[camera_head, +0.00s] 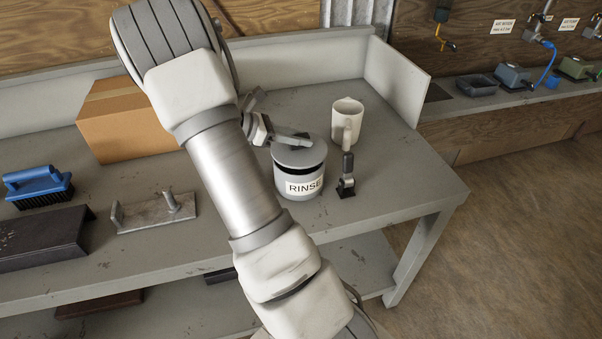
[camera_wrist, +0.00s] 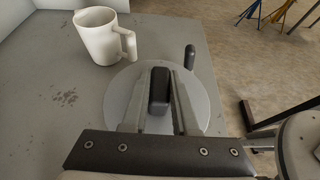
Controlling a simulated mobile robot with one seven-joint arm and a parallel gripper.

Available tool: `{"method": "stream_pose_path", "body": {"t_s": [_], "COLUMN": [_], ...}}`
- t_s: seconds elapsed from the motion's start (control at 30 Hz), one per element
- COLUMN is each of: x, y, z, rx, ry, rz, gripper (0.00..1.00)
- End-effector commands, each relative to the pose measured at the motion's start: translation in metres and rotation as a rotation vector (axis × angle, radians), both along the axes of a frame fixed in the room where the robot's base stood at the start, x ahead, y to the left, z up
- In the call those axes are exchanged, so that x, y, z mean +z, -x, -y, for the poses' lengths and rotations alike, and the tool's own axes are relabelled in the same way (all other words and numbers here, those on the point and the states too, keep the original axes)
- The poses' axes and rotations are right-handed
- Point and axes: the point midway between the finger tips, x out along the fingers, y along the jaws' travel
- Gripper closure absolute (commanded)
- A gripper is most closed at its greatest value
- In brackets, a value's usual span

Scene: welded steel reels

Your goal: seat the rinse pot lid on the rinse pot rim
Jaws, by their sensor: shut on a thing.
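The grey round rinse pot lid (camera_head: 303,150) is over the rinse pot (camera_head: 300,185), which bears a "RINSE" label and stands on the bench. A dark band shows between the lid and the pot wall, so the lid looks slightly above the rim; contact is unclear. In the wrist view the lid (camera_wrist: 119,96) is a pale disc with a black knob (camera_wrist: 159,88). My gripper (camera_wrist: 161,72) is shut on this knob, one finger on each side. In the head view my gripper (camera_head: 292,138) reaches in from the left, partly hidden by my arm. The pot is hidden under the lid in the wrist view.
A white mug (camera_head: 346,121) stands close behind the pot to the right. A toggle clamp with a dark handle (camera_head: 347,172) stands just right of the pot. A cardboard box (camera_head: 120,125), a blue brush (camera_head: 38,184) and a metal bracket (camera_head: 150,212) lie left.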

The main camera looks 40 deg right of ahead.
Motion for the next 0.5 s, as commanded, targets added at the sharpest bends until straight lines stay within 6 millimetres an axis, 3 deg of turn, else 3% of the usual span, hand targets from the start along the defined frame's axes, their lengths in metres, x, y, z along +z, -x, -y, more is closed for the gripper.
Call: {"method": "stream_pose_path", "body": {"t_s": [0.5], "x": [-0.0083], "y": [0.0], "z": [0.0001], "rx": [0.0], "ry": [0.001], "rz": [0.0], "gripper": [1.0]}}
